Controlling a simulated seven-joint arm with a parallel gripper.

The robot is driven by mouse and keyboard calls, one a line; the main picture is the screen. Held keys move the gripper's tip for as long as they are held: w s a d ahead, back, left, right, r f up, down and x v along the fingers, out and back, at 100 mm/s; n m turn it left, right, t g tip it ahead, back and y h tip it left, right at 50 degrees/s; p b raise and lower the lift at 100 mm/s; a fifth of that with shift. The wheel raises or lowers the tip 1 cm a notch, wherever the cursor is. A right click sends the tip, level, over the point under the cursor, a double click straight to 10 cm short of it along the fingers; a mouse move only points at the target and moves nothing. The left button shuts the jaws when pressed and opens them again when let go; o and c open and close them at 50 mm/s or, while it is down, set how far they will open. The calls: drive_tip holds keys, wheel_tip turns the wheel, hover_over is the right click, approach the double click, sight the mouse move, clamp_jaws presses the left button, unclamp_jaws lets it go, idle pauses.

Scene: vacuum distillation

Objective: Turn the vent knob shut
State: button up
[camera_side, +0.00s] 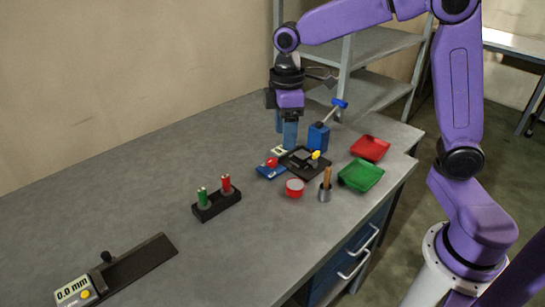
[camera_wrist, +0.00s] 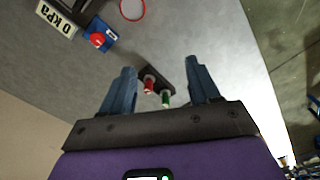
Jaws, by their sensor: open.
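A red knob (camera_side: 271,162) sits on a small blue base beside a white display in the side view. The red knob (camera_wrist: 98,40) also shows at the upper left of the wrist view, by the display (camera_wrist: 56,18) reading 0 kPa. A yellow knob (camera_side: 315,155) stands on a black plate (camera_side: 297,167) just to the right. No label shows which knob is the vent knob. My gripper (camera_side: 284,138) points down with blue fingers, near the display and the plate. In the wrist view my gripper (camera_wrist: 160,66) is open and holds nothing; the red knob lies outside its fingers.
A blue box with a T-handle (camera_side: 319,136) stands close right of my gripper. A black block (camera_side: 215,206) holds red and green cylinders.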

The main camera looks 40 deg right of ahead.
hover_over(272, 160)
drive_tip(key=f, duration=0.2)
drive_tip(key=shift+m, duration=0.3)
wheel_tip(272, 160, down, 17)
drive_tip(key=c, duration=1)
